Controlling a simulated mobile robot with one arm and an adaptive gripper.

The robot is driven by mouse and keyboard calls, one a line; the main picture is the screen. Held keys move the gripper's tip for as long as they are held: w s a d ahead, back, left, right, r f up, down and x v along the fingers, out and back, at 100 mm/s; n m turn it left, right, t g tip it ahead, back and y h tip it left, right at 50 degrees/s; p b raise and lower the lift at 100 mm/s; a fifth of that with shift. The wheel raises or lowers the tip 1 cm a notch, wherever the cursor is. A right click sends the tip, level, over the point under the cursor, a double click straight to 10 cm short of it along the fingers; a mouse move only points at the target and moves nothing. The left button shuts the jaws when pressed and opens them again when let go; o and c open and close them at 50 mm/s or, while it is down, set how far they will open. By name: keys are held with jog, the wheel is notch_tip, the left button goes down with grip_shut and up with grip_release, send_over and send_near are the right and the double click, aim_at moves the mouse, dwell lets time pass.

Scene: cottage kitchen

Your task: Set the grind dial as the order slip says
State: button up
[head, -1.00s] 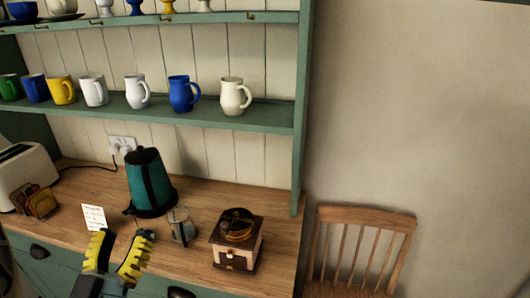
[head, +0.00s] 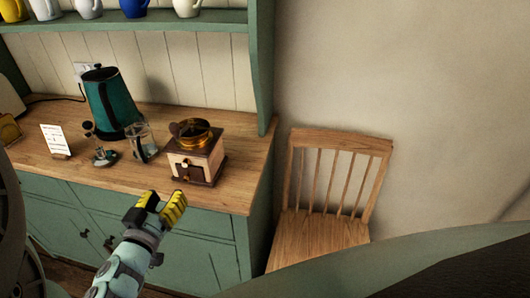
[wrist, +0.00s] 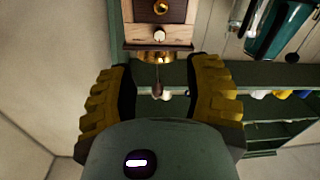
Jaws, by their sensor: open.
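The coffee grinder (head: 197,158), a wooden box with a brass top, stands near the worktop's front edge. In the wrist view, which shows it upside down, a small white dial (wrist: 159,36) is on its front panel, near a brass knob (wrist: 162,8). The dial's marks are too small to read. The order slip (head: 55,140) stands at the left of the worktop; its writing is not legible. My gripper (head: 160,208) is in front of the cupboards, below and in front of the grinder. In the wrist view its yellow-padded fingers (wrist: 160,85) are wide apart and empty.
A teal kettle (head: 112,103), a glass jar (head: 141,142) and a small metal object (head: 103,156) stand left of the grinder. A wooden chair (head: 325,200) is right of the dresser. Mugs line the shelf (head: 160,22) above.

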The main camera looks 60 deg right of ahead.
aim_at(185, 166)
jog(key=x, duration=1)
jog(key=shift+d+p, duration=0.15)
jog(key=shift+p, duration=0.2)
jog(key=shift+o, duration=0.4)
grip_shut()
jog(key=shift+f, duration=0.1)
